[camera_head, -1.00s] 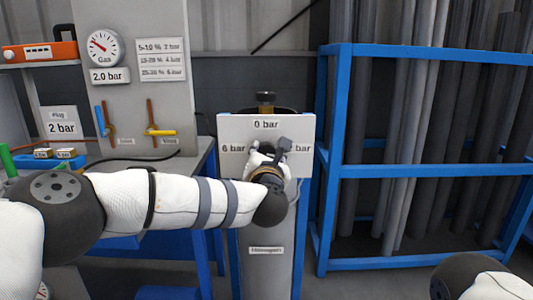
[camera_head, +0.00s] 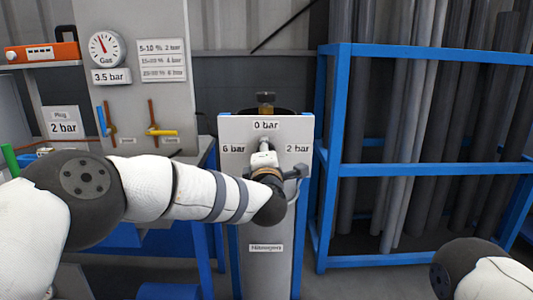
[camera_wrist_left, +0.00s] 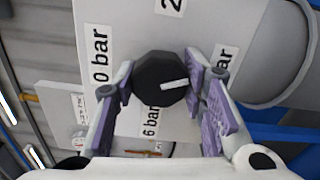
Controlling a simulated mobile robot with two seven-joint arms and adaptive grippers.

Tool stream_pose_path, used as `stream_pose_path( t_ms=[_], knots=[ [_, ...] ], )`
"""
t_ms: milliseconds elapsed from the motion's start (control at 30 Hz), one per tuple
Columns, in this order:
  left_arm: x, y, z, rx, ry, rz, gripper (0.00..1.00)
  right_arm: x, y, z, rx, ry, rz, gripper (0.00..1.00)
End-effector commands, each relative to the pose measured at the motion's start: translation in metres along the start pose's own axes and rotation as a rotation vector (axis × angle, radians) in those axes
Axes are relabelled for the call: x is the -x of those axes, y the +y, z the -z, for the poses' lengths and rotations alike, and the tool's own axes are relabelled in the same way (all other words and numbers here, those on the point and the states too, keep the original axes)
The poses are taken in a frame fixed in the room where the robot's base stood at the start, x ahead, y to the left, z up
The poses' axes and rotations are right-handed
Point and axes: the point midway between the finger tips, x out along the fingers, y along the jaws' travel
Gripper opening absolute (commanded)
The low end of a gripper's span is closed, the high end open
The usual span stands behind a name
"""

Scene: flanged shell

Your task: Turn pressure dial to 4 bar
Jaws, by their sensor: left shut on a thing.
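The pressure dial, a black faceted knob (camera_wrist_left: 160,78) with a white pointer line, sits on the white panel (camera_head: 230,128). In the left wrist view, my left gripper (camera_wrist_left: 163,82) is shut on the knob, purple pads on either side. The pointer aims right, away from the "0 bar" label (camera_wrist_left: 101,55) and roughly towards a label (camera_wrist_left: 223,58) partly covered by a finger. The "6 bar" label (camera_wrist_left: 150,121) is below. In the head view my wrist hides the knob. The gas display (camera_head: 110,76) reads 3.5 bar. My right gripper is out of view.
A round gas gauge (camera_head: 106,48) is above the display, beside a printed chart (camera_head: 162,60). A blue rack (camera_head: 430,170) of pipes stands to the right of the panel. A workbench with coloured valve handles (camera_head: 160,132) is on the left.

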Motion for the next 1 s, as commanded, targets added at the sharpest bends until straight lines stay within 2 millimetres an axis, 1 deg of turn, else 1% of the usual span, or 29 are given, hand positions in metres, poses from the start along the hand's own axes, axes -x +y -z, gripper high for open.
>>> stream_pose_path(
  t_ms=[200, 500, 700, 1000],
  knots=[
    [0.0, 0.001, 0.0003, -0.175, 0.001, -0.001, 0.1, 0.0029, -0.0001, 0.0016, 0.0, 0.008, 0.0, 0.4],
    [-0.0001, 0.0008, 0.0005, -0.344, 0.002, -0.001, 0.1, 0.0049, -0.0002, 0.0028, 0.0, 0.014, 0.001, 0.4],
    [-0.0002, 0.0004, 0.0007, -0.402, 0.002, -0.001, 0.1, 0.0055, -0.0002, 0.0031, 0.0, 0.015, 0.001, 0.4],
    [-0.0002, 0.0003, 0.0006, -0.425, 0.002, -0.001, 0.1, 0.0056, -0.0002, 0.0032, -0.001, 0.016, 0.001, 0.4]
  ],
)
